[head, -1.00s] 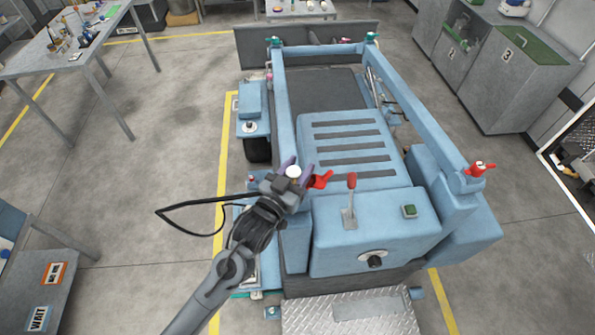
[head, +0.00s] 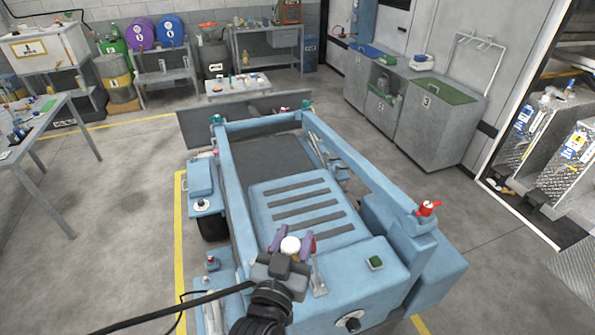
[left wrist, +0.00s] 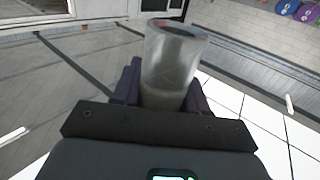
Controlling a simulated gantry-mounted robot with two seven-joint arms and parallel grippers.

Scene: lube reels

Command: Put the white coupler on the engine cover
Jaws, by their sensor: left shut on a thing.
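My left gripper (head: 290,245) has purple fingers and is shut on the white coupler (head: 290,246), whose round pale top shows between the fingertips. In the left wrist view the coupler (left wrist: 172,58) looks like a pale grey cylinder rising between the fingers, with a dark opening at its end. The engine cover (head: 266,197) is the blue panel with several dark slots on the blue machine. In the head view the gripper overlaps the cover's near edge; its height above the cover is hard to tell. My right gripper is not in view.
A lever (head: 319,280) on the front panel is partly hidden behind the gripper. A green button (head: 375,262) and a red fitting (head: 428,208) are to the right. Blue rails (head: 365,168) flank the cover. Grey bins (head: 435,125) stand at the back right.

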